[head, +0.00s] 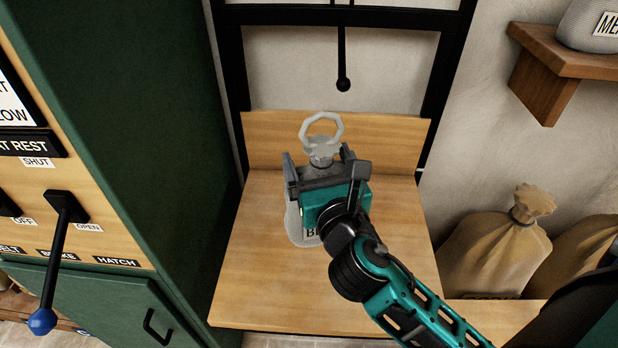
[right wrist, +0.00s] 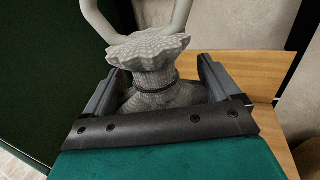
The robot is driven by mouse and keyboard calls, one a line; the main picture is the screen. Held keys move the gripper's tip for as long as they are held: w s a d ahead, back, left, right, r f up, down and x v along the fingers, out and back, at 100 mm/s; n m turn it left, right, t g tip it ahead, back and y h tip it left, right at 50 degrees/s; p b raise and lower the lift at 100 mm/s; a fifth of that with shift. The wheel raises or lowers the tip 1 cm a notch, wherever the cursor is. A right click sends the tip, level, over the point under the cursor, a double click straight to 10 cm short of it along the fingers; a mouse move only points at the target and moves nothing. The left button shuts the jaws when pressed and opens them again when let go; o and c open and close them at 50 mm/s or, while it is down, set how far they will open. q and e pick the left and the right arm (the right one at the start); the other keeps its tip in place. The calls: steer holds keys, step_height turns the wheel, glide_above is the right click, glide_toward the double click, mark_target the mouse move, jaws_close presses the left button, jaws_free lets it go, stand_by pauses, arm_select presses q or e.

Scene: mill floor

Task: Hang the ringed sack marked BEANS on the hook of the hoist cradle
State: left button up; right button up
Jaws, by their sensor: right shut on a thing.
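The grey ringed sack (head: 294,226) is over the wooden floor of the hoist cradle (head: 250,290); I cannot tell whether its base touches. Its label is mostly hidden by my gripper, with only the start, a "B", showing. Its pale ring (head: 322,130) stands up above the tied neck. My right gripper (head: 321,167) is shut on the sack just below the neck; the right wrist view shows the gathered neck (right wrist: 150,62) between the fingers. The black hook (head: 343,84) hangs above and slightly right of the ring in the picture, apart from it. My left gripper is out of view.
Black uprights (head: 437,110) frame the cradle on both sides. A green cabinet (head: 130,100) with a blue-knobbed lever (head: 42,320) stands at left. At right are tan sacks (head: 495,250) and a wooden wall shelf (head: 560,55) with a grey sack on it.

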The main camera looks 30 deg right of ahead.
mark_target(340, 156)
steer(key=d+r+m+g+h, duration=0.1)
steer(key=h, duration=0.1)
steer(key=d+r+m+g+h, duration=0.1)
steer(key=d+r+m+h, duration=0.1)
steer(key=shift+s+d+m+h, duration=0.2)
steer(key=shift+s+m+h, duration=0.1)
steer(key=shift+s+h, duration=0.1)
steer(key=f+b+x, duration=0.1)
steer(key=f+x, duration=0.1)
steer(key=x, duration=1)
steer(key=shift+f, duration=0.15)
stand_by(1.0)
steer(key=shift+f, duration=0.15)
stand_by(0.5)
steer(key=o, duration=1.8)
steer(key=shift+s, duration=0.1)
steer(key=v, duration=1.3)
steer(key=shift+f+b, duration=0.1)
steer(key=shift+b, duration=0.25)
